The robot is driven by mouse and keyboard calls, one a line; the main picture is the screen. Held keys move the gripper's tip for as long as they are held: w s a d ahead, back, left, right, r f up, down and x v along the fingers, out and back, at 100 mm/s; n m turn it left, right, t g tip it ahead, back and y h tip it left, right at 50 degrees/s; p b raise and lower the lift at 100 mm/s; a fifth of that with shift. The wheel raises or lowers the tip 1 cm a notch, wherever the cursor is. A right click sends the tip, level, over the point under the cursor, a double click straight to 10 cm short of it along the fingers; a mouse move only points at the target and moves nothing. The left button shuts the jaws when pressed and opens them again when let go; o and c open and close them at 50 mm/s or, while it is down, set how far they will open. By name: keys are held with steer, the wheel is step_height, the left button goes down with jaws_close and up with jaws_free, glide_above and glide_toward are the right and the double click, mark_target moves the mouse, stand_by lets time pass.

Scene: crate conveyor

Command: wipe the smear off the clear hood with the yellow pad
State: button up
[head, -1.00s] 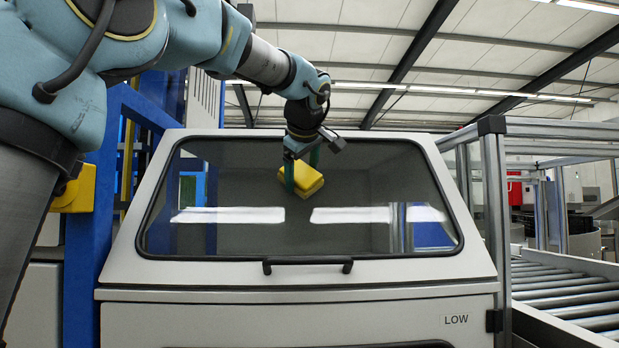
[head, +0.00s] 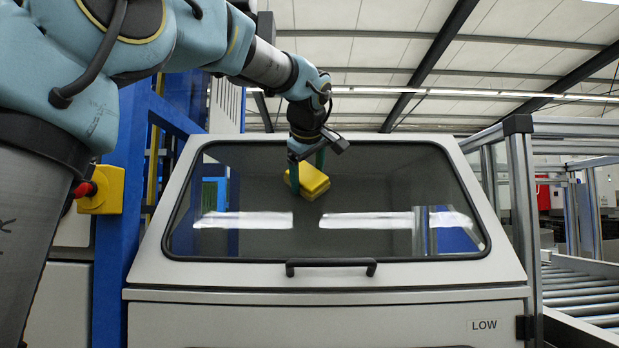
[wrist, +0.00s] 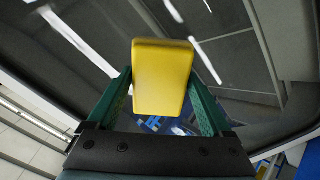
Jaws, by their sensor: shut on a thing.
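My gripper (head: 307,172) is shut on the yellow pad (head: 313,181). In the wrist view the pad (wrist: 162,75) sits between the two green fingers and sticks out past their tips. The clear hood (head: 350,195) is a sloped dark window in a light grey frame. The pad is in front of its upper middle, left of the window's centre line. I cannot tell whether the pad touches the window. Bright white reflections cross the window, and I cannot make out the smear among them.
A dark handle (head: 331,268) runs along the hood's lower frame. A blue post (head: 119,220) and a yellow box with a red button (head: 100,190) stand left. A grey metal frame post (head: 524,220) and a roller conveyor (head: 585,300) stand right.

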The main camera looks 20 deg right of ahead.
steer(key=shift+v, duration=2.8)
steer(key=shift+d, duration=0.1)
steer(key=v, duration=0.3)
steer(key=shift+p, duration=0.35)
steer(key=shift+s, duration=0.1)
